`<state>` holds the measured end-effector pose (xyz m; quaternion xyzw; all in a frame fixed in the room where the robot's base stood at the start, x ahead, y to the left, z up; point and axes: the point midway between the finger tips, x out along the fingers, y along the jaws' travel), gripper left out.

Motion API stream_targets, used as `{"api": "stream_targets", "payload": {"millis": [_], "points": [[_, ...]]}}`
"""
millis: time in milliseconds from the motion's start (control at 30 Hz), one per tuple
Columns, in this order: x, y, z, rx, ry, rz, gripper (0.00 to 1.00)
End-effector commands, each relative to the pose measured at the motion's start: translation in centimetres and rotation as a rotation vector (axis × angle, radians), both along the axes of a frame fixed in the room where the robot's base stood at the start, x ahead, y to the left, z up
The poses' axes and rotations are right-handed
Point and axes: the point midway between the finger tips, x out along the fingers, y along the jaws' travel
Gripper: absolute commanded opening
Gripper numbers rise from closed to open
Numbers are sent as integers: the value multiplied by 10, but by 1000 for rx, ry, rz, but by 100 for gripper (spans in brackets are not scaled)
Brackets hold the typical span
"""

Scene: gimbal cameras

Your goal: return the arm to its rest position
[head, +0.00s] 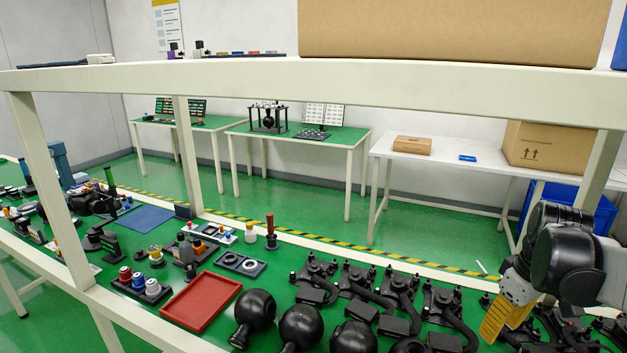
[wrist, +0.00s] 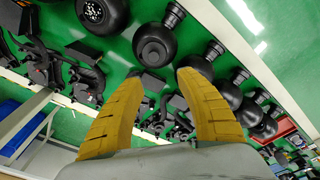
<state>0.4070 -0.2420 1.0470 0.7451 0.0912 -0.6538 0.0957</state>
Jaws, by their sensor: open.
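My gripper (head: 507,316) is at the lower right in the head view, above the right end of the green workbench (head: 268,278). Its yellow fingers point down and my dark arm links come in from the right edge. In the wrist view the two yellow fingers (wrist: 160,95) are spread apart with nothing between them, so it is open and empty. Black gimbal parts lie on the bench beyond the fingertips, including a round black part (wrist: 155,45). I cannot tell exactly how high the fingertips are above them.
Black gimbal assemblies (head: 358,285) and round black parts (head: 301,326) crowd the bench left of my gripper. A red tray (head: 202,301) lies farther left. A cream shelf beam (head: 300,80) crosses above, with a post (head: 600,165) near my arm. A blue crate (head: 575,205) stands behind.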

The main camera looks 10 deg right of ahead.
Motion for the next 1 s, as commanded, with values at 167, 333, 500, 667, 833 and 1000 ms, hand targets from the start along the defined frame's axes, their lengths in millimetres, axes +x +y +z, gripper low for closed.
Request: {"api": "stream_targets", "payload": {"millis": [167,333,500,667,833,1000], "points": [[-1,82,20,-47,-116,-63,43],[-16,163,30,-35,-282,-149,43],[-35,216,28,32,-417,-213,43],[-44,237,26,79,-477,-244,43],[-45,241,25,91,-488,-255,43],[-45,241,25,91,-487,-254,43]]}}
